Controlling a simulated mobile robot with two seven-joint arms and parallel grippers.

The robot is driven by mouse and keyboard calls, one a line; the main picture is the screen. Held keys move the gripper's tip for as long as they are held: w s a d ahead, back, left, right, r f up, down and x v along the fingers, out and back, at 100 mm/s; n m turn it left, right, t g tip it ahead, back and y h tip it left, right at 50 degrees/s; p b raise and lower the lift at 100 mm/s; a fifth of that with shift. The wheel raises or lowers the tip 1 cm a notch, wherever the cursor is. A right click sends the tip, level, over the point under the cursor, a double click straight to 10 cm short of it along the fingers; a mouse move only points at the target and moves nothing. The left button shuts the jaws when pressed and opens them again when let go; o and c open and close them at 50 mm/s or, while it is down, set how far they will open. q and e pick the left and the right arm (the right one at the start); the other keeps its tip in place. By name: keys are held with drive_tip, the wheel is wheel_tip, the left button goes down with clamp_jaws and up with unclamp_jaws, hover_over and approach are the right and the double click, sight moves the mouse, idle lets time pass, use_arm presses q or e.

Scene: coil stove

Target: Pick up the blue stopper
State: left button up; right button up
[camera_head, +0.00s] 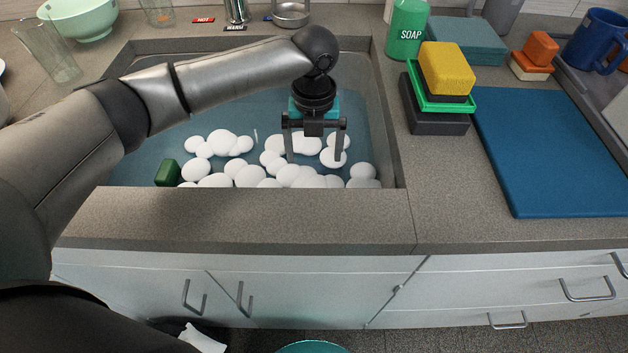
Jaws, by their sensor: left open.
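I cannot make out a blue stopper; the sink bottom is hidden by blue water and white foam (240,172). My left gripper (313,160) points down into the sink (392,150). Its two fingers are apart, with their tips at the foam and nothing visible gripped between them. A teal patch (298,104) shows beside and behind the gripper's body; I cannot tell what it belongs to. My right gripper is not in view.
A dark green block (167,172) is at the sink's left front. Right of the sink stand a green soap bottle (406,32), stacked sponges (446,68) and a blue board (552,150). A glass (47,55) and a pale green bowl (80,18) are at left. The front counter strip (240,215) is clear.

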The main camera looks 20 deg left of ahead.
sight(314, 164)
use_arm(q)
drive_tip(key=shift+f+b, duration=0.55)
drive_tip(key=shift+f, duration=0.85)
drive_tip(key=shift+f+b, duration=0.45)
drive_tip(key=shift+f, duration=0.7)
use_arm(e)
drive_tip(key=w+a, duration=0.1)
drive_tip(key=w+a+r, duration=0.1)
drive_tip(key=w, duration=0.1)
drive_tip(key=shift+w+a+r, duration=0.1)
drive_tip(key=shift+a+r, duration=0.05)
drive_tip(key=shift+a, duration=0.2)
use_arm(q)
drive_tip(key=c, duration=1.4)
drive_tip(key=shift+r, duration=0.15)
